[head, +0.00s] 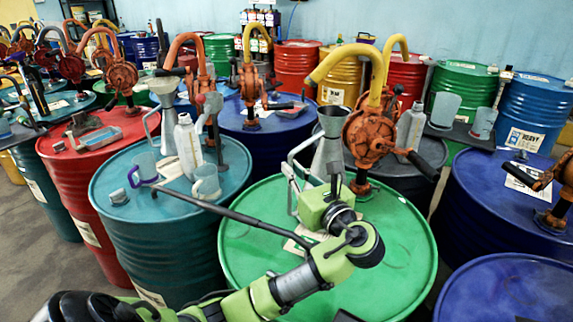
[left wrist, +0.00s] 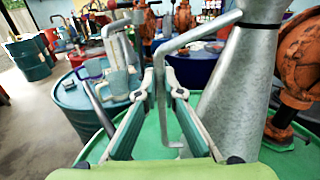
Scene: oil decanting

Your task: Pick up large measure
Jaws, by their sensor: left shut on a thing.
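The large measure (head: 328,155) is a grey metal cone-shaped jug with a bent tube handle. It stands upright on the green drum (head: 252,240), beside the orange pump. My left gripper (head: 303,187) reaches in from the front and is at the handle side of the measure. In the left wrist view the fingers (left wrist: 158,82) are shut on the handle, and the body of the measure (left wrist: 238,85) rises just to the right. The base of the measure is partly hidden by my gripper in the head view. My right gripper does not show.
An orange pump with a yellow spout (head: 370,135) stands close right of the measure. A teal drum (head: 115,195) at left holds another metal measure (head: 165,108), a white bottle (head: 187,145) and clear jugs. The green drum's front and right top are mostly clear.

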